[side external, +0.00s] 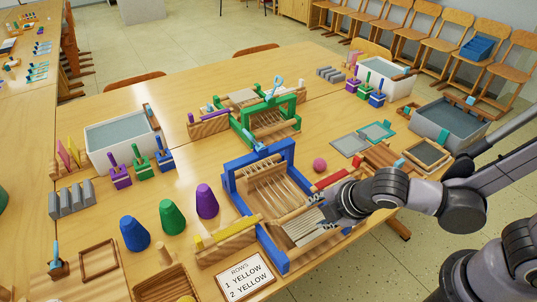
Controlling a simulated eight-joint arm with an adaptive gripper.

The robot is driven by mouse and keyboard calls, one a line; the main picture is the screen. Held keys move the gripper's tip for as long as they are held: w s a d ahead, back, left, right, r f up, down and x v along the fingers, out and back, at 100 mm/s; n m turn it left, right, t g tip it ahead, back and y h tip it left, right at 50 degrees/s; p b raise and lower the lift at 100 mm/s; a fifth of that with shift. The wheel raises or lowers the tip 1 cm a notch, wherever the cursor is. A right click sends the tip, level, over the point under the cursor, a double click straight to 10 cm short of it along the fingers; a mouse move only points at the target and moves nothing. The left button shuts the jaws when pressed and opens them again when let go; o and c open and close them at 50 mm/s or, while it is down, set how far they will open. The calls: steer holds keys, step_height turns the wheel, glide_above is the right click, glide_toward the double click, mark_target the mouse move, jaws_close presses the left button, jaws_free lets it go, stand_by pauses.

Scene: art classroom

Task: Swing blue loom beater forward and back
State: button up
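The blue loom (281,262) stands on the table at the middle of the view, with a wooden bed and pale warp threads. Its blue upright frame, which looks like the beater (262,160), rises at the far end of the loom. My gripper (325,210) is low over the loom's right side, near the woven strip at its front. It looks apart from the tall blue frame. The fingertips are small and dark here, and part of the loom's right side is hidden behind my gripper and arm. I cannot tell whether the fingers hold anything.
A green loom (268,112) stands behind the blue one. A pink ball (320,165) lies right of the blue frame. Blue (135,233), green (172,217) and purple (207,201) cones stand left. A card (245,276) reading "ROWS 1 YELLOW 2 YELLOW" lies in front. Grey-filled bins (447,118) stand behind.

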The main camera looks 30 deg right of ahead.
steer(key=v, duration=0.7)
stand_by(0.4)
steer(key=shift+s+r, duration=0.1)
steer(key=shift+r, duration=0.05)
steer(key=w+r+g, duration=0.2)
steer(key=w+g, duration=0.4)
steer(key=w, duration=0.3)
steer(key=shift+s+d+f, duration=0.1)
steer(key=shift+d+f, duration=0.05)
steer(key=shift+f, duration=5.1)
jaws_close()
